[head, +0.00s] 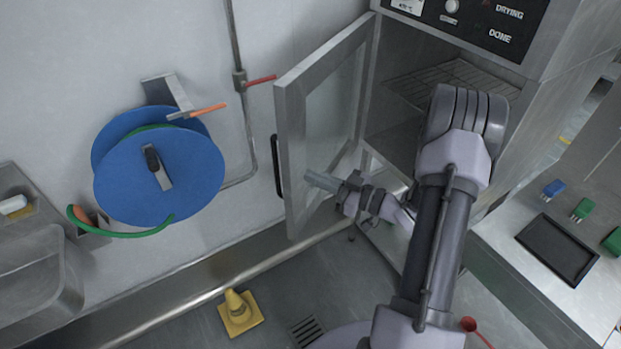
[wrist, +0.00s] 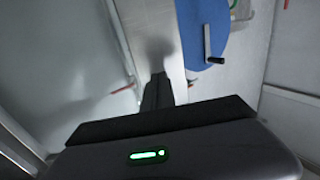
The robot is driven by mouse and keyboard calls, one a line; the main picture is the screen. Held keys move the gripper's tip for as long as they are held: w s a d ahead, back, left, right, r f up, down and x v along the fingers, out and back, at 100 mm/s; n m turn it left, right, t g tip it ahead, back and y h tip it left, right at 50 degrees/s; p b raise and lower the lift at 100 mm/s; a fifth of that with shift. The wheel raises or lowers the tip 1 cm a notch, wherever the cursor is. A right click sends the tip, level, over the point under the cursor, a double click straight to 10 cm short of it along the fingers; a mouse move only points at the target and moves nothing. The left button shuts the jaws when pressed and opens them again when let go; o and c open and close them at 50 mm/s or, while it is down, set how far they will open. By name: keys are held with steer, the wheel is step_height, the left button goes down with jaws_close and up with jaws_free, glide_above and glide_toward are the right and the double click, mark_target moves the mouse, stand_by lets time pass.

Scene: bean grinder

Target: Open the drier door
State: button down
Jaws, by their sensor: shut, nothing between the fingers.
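The drier door (head: 325,120) stands swung wide open to the left in the head view, a metal frame around a glass pane. Its dark handle (head: 277,166) is on the outer face at the free edge. The drier (head: 480,65) shows its open inside with a wire rack (head: 445,84). My gripper (head: 312,179) is shut and empty, near the lower inner face of the door; whether it touches the door I cannot tell. In the wrist view the door's glass (wrist: 65,65) fills the left, and my dark gripper (wrist: 157,92) points along the door's edge.
A blue hose reel (head: 165,175) hangs on the wall left of the door. A red-handled valve (head: 260,80) is on the wall pipe behind the door. A yellow cone (head: 239,312) stands on the floor. A counter (head: 530,225) with a black tray is at right.

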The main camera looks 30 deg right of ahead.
steer(key=shift+x, duration=0.75)
